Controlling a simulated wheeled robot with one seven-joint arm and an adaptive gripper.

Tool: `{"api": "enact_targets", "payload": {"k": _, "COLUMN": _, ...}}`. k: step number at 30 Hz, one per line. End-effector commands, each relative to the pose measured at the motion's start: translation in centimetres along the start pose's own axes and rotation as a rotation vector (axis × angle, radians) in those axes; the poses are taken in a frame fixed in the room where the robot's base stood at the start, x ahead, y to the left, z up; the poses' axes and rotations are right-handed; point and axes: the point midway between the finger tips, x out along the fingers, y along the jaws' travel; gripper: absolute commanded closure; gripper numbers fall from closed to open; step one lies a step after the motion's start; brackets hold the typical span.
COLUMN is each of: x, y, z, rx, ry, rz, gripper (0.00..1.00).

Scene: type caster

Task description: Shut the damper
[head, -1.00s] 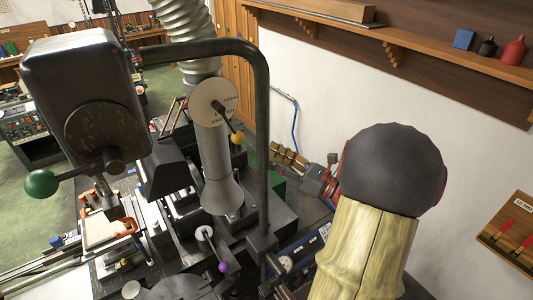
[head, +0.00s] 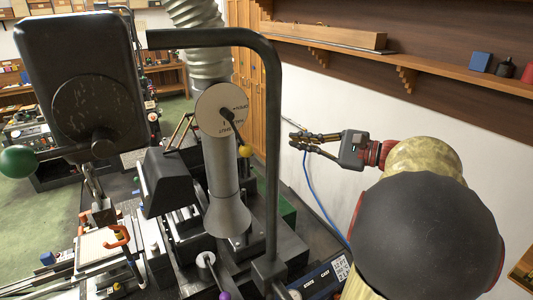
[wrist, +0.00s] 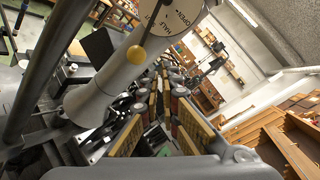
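The damper is on a grey vertical duct (head: 222,180). Its pale round dial plate (head: 212,108) carries a dark lever with a yellow ball knob (head: 245,151), pointing down and right. In the wrist view the dial plate (wrist: 165,12) shows the word OPEN, and the yellow knob (wrist: 136,54) hangs below it. My gripper (head: 295,141) is right of the duct and the bent pipe, apart from the knob, with its fingers pointing left. In the wrist view its fingers (wrist: 163,97) are spread with nothing between them.
A dark bent pipe (head: 272,150) stands between my gripper and the duct in the head view. A machine head with a green ball handle (head: 18,161) is at left. A purple-knobbed lever (head: 224,296) is below. A wall shelf (head: 400,62) runs behind my arm.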

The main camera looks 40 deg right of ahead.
Motion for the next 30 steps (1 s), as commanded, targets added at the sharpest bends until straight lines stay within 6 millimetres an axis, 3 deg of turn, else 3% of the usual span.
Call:
{"api": "enact_targets", "payload": {"k": 6, "x": -1.2, "y": -3.0, "z": 1.9, "rx": -0.675, "ry": 0.092, "rz": 0.145, "gripper": 1.0}}
{"api": "enact_targets", "payload": {"k": 12, "x": -1.8, "y": -3.4, "z": 1.6, "rx": -1.071, "ry": 0.102, "rz": 0.243, "gripper": 1.0}}
{"api": "enact_targets", "payload": {"k": 20, "x": -1.4, "y": -3.3, "z": 1.3, "rx": -1.225, "ry": 0.089, "rz": 0.259, "gripper": 1.0}}
{"api": "enact_targets", "payload": {"k": 25, "x": 0.6, "y": -2.9, "z": 1.0, "rx": -1.223, "ry": 0.085, "rz": 0.258, "gripper": 1.0}}
{"api": "enact_targets", "payload": {"k": 30, "x": 3.8, "y": -2.4, "z": 0.4, "rx": -1.221, "ry": 0.083, "rz": 0.258, "gripper": 1.0}}
